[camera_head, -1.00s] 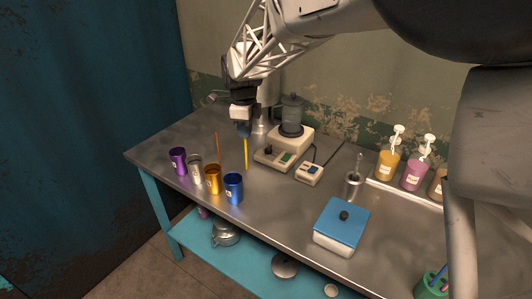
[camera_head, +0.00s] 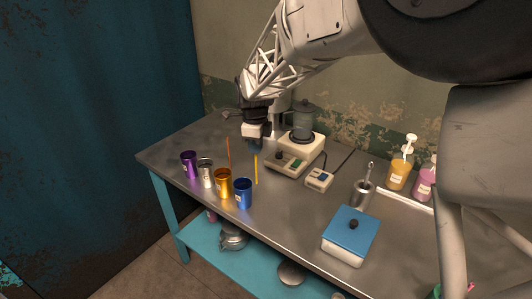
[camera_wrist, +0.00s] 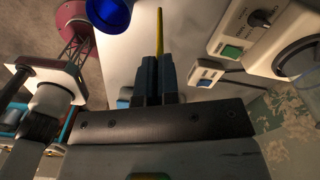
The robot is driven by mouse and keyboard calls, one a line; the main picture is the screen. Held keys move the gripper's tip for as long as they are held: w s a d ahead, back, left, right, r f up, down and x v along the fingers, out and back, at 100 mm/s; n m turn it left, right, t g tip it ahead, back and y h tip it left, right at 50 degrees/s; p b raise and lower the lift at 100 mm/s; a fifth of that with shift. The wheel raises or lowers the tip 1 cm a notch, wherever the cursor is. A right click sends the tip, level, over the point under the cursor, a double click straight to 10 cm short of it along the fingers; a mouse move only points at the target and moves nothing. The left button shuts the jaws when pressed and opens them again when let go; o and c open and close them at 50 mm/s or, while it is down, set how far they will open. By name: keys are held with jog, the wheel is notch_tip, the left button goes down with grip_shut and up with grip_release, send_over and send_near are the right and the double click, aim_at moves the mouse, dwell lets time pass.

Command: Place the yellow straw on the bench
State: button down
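The yellow straw (camera_head: 257,171) hangs nearly upright from my gripper (camera_head: 254,148) in the head view, above the grey metal bench (camera_head: 290,202). Its lower end is at or just above the bench top, behind and right of the blue cup; I cannot tell whether it touches. In the wrist view, the two dark fingers of my gripper (camera_wrist: 158,72) are close together around the yellow straw (camera_wrist: 159,30), which sticks out beyond them. The part between the fingers is hidden.
Purple (camera_head: 189,164), silver (camera_head: 206,173), gold (camera_head: 223,184) and blue (camera_head: 243,194) cups stand left of the straw. A thin red stick (camera_head: 228,152) rises near them. Bare bench lies between the blue cup and the blue-lidded box (camera_head: 350,232).

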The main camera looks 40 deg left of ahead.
aim_at(256, 157)
jog(key=shift+f, duration=0.1)
jog(key=shift+f, duration=2)
jog(key=c, duration=1.4)
grip_release()
jog(key=shift+o, duration=0.2)
notch_tip(256, 157, up, 12)
jog(key=shift+r, duration=0.15)
